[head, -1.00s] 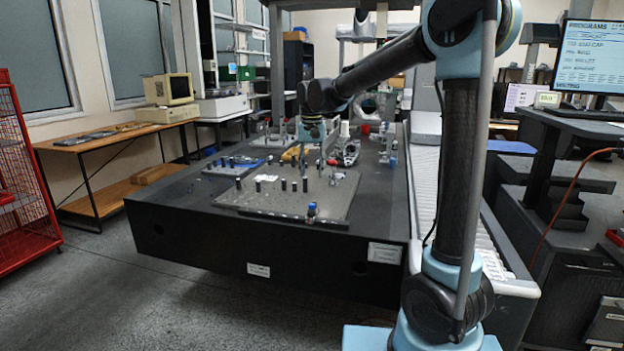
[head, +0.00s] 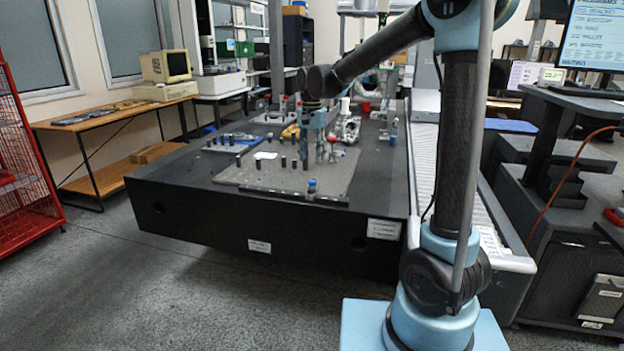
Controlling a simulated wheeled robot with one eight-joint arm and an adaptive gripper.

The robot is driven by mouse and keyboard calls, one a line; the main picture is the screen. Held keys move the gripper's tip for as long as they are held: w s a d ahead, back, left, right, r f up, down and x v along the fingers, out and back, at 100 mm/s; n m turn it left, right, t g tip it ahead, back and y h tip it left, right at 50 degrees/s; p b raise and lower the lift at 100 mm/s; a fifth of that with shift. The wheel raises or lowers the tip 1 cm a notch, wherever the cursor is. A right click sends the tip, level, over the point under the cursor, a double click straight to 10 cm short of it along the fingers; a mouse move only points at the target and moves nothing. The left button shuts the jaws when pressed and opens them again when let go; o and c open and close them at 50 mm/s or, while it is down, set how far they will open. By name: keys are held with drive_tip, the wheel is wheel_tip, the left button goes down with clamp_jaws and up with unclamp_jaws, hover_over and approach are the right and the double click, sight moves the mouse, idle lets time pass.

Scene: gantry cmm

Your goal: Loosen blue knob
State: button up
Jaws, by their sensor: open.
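A small knob with a blue top (head: 312,183) stands upright near the front edge of the dark fixture plate (head: 262,187) on the black table. My arm reaches over the table from the right. My gripper (head: 319,157) points down above the plate, behind the blue knob in the picture and apart from it. It looks open, with nothing seen between its fingers. The fingers are small and partly blend with the posts behind them.
Several dark posts (head: 283,162) stand on the plate. A small red part (head: 332,139) and a silver casting (head: 347,128) lie behind my gripper. A roller conveyor (head: 425,170) runs along the table's right side. The plate's front left is clear.

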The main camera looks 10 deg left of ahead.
sight(312, 181)
wheel_tip(312, 181, down, 9)
drive_tip(key=shift+f, duration=0.1)
idle(0.4)
clamp_jaws()
